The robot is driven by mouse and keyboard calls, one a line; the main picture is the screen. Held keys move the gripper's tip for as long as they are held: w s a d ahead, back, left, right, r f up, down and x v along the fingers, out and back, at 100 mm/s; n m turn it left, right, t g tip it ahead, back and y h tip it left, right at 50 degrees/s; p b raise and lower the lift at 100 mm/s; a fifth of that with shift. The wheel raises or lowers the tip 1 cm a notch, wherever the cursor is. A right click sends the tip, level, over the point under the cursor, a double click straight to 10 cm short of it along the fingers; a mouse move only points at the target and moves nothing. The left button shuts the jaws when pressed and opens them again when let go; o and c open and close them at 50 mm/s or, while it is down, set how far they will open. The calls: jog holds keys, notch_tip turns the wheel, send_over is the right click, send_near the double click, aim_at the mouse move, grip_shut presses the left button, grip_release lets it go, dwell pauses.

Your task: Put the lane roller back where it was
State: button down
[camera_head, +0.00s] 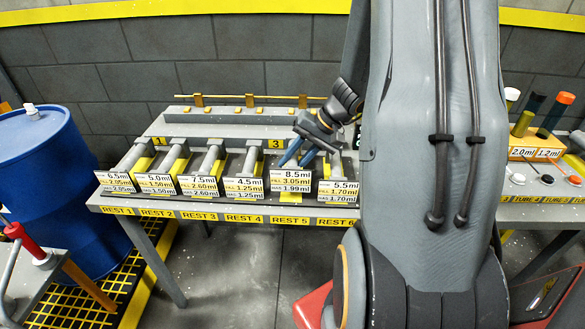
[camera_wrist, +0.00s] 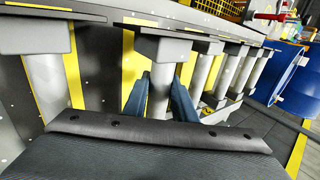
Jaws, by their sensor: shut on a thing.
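My gripper (camera_head: 298,153) reaches down over the bench at the REST 5 place. Its two blue fingers are shut on a grey lane roller (camera_wrist: 159,92), one finger on each side of it. The roller's front plate (camera_head: 290,181) reads 8.5ml, 3.05ml and 1.99ml and stands above the REST 5 mark. This plate looks slightly higher than the REST 4 plate (camera_head: 243,189). I cannot tell whether the roller touches its rest. In the head view, the fingers hide much of this roller.
Similar rollers with plates lie on both sides, including the REST 6 one (camera_head: 338,190) and REST 3 one (camera_head: 205,187). A gold rail (camera_head: 250,97) runs along the back. A blue barrel (camera_head: 58,190) stands left. An orange tube block (camera_head: 537,154) stands right.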

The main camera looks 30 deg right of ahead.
jog(key=shift+f, duration=1.3)
jog(key=shift+f, duration=0.15)
jog(key=c, duration=1.7)
grip_release()
jog(key=shift+c, duration=0.2)
jog(key=shift+r, duration=0.2)
jog(key=b+v, duration=0.2)
jog(key=v, duration=1)
